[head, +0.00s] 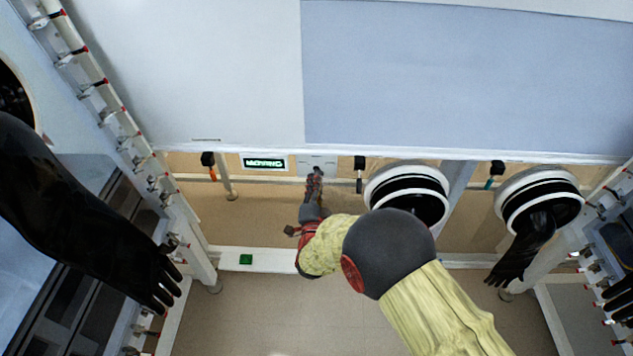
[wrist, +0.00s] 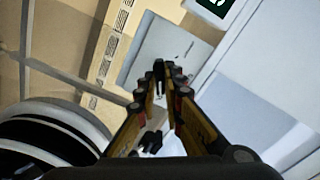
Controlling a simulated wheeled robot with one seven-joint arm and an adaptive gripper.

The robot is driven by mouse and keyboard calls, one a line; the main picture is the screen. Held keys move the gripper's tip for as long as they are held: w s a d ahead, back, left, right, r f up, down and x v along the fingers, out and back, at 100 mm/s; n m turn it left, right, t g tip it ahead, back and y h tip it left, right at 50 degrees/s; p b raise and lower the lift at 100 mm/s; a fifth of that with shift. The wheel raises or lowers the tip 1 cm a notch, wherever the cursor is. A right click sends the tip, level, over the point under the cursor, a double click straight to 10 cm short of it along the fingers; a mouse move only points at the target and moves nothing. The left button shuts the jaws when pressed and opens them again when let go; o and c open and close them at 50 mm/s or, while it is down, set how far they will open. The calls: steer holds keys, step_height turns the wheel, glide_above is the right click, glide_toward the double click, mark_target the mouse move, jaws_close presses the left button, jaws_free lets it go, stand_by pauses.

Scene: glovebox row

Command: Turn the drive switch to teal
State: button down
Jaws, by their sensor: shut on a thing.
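The drive switch appears to be the small black knob (wrist: 159,72) on a light grey plate (wrist: 185,48) in the wrist view. My gripper (wrist: 161,84) is shut on the knob, with its fingertips close to the plate. In the head view the plate (head: 318,161) is on the front panel, and my gripper (head: 314,178) reaches up to it from below. The fingers hide the knob there. I cannot make out a teal mark on the plate or which way the knob points.
A display (head: 264,163) left of the plate appears to read "MOVING" in green. White-ringed glove ports (head: 409,172) are on the right.

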steer(key=shift+n, duration=0.3)
steer(key=shift+n+p, duration=0.4)
steer(key=shift+n, duration=2.2)
steer(key=c, duration=1.9)
jaws_free()
steer(key=shift+s, duration=0.15)
steer(key=s, duration=1.1)
steer(key=shift+s+a, duration=0.25)
steer(key=shift+s, duration=0.15)
